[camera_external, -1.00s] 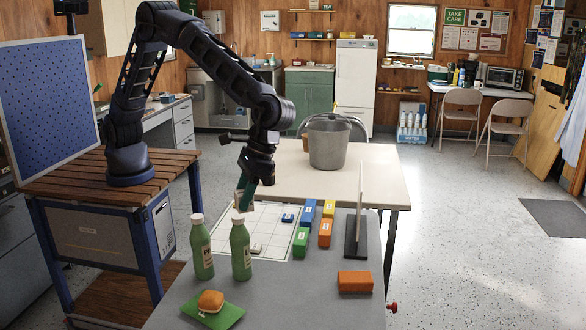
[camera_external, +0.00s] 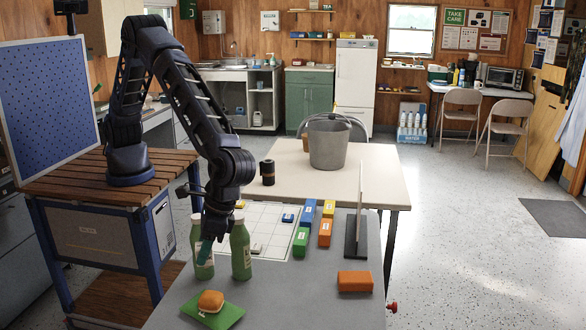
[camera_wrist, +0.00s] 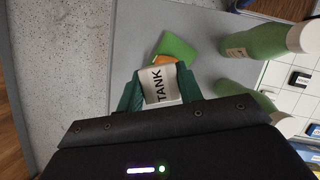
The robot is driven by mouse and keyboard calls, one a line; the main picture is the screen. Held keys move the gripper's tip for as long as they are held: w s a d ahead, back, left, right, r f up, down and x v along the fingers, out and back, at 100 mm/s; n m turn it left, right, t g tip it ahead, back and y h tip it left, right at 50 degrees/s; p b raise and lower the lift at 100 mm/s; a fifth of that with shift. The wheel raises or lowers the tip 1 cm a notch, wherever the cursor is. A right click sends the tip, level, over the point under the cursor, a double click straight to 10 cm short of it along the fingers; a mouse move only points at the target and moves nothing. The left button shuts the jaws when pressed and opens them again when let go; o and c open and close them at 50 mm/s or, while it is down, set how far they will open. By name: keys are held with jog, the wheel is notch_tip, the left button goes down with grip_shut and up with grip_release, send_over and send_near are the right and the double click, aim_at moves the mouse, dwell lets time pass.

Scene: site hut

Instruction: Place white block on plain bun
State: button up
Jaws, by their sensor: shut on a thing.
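My gripper (camera_external: 206,240) hangs over the grey table, close to the green-and-white bottles. In the wrist view my gripper (camera_wrist: 160,86) has green fingers shut on the white block (camera_wrist: 161,86), labelled TANK. The block cannot be made out clearly in the external view. The plain bun (camera_external: 211,301) is orange-brown and sits on a green square (camera_external: 226,316) at the near left of the table. In the wrist view the bun (camera_wrist: 166,59) shows just beyond the block, mostly hidden by it. My gripper is above and behind the bun, apart from it.
Two bottles, one left (camera_external: 200,265) and one right (camera_external: 240,252), stand beside my gripper. A white grid board (camera_external: 277,225) holds small blocks. An orange box (camera_external: 355,281) lies at front right.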

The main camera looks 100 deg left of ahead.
notch_tip(320, 180, down, 10)
jog(key=shift+r, duration=0.15)
dwell(0.4)
jog(key=o, duration=1)
